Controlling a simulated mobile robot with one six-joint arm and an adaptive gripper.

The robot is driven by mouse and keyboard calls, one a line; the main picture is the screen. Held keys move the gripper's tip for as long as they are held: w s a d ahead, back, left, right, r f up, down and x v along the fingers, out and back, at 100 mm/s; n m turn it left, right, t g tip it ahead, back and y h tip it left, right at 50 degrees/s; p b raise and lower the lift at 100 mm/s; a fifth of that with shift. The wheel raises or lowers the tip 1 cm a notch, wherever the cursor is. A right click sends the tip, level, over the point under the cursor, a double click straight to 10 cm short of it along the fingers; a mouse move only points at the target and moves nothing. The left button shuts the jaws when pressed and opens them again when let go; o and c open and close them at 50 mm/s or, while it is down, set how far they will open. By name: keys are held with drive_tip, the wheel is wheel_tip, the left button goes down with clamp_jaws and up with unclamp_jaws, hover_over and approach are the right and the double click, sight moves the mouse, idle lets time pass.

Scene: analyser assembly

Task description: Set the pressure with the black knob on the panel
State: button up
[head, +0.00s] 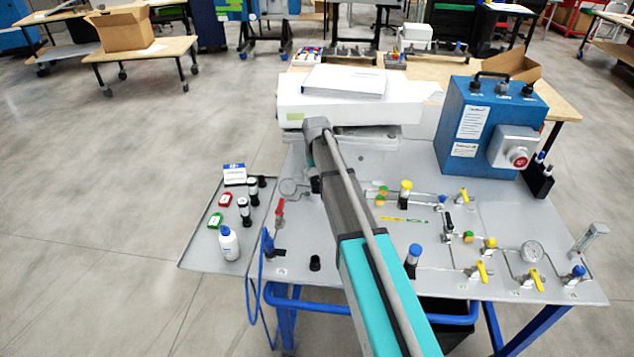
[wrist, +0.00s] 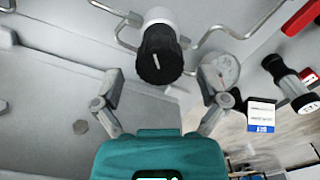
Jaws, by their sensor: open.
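The black knob (wrist: 160,60) shows large in the wrist view, a ribbed black cap with a short white mark on its face. It sits on a white cylindrical body joined to thin metal tubes. My gripper (wrist: 160,85) is open, with one finger to each side of the knob and visible space between. I see no contact with the knob. A round gauge (wrist: 222,70) lies just right of the knob, partly behind my right finger. In the head view my arm reaches over the grey panel (head: 380,285) and hides my gripper; the gauge (head: 289,187) shows at its left.
A side tray (head: 200,250) at left holds a white bottle (head: 229,243), a small box (head: 234,175) and several vials. Yellow-handled valves and tubing fill the panel's right side. A blue box (head: 480,130) and a white instrument (head: 350,105) stand at the back.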

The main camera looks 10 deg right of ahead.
drive_tip(key=shift+f, duration=0.3)
drive_tip(key=c, duration=1.1)
drive_tip(key=shift+m, duration=1.5)
drive_tip(key=shift+c, duration=0.2)
drive_tip(key=o, duration=1.1)
drive_tip(key=shift+o, duration=0.2)
drive_tip(key=shift+n, duration=0.4)
